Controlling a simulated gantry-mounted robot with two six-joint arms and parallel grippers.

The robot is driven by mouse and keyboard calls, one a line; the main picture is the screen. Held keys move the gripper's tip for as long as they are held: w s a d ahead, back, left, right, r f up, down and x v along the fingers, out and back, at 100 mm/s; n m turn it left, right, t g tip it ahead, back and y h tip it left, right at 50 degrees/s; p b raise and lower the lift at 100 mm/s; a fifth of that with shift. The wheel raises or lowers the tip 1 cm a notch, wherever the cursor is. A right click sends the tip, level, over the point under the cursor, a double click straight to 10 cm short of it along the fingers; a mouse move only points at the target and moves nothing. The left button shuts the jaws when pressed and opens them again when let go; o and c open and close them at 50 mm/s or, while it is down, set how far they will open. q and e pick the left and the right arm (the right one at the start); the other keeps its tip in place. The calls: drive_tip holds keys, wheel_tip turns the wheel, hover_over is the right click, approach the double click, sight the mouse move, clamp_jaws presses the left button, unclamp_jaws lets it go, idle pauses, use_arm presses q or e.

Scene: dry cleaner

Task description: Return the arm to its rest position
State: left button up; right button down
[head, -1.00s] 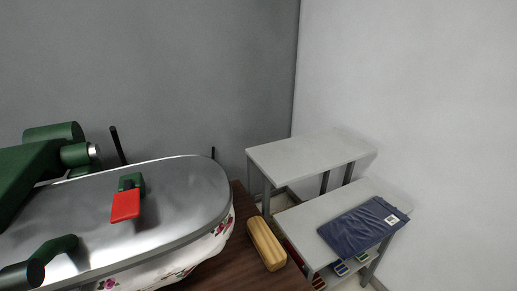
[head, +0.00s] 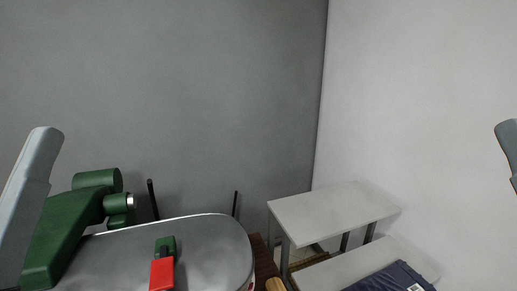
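Parts of my arms show at the edges of the head view: a grey link at the far left and a smaller grey link at the right edge. Neither gripper's fingers are in the picture, so I cannot see whether they hold anything.
A pressing machine with a metal top (head: 205,250), green arm (head: 60,235) and red handle (head: 162,274) fills the lower left. A wooden block (head: 275,285) is at the bottom edge. A two-level grey shelf (head: 335,212) stands right, a folded navy garment (head: 395,279) on its lower level.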

wheel_tip(320, 180, up, 36)
drive_tip(key=p, duration=3.1)
drive_tip(key=shift+w+f, duration=0.2)
drive_tip(key=shift+w, duration=0.05)
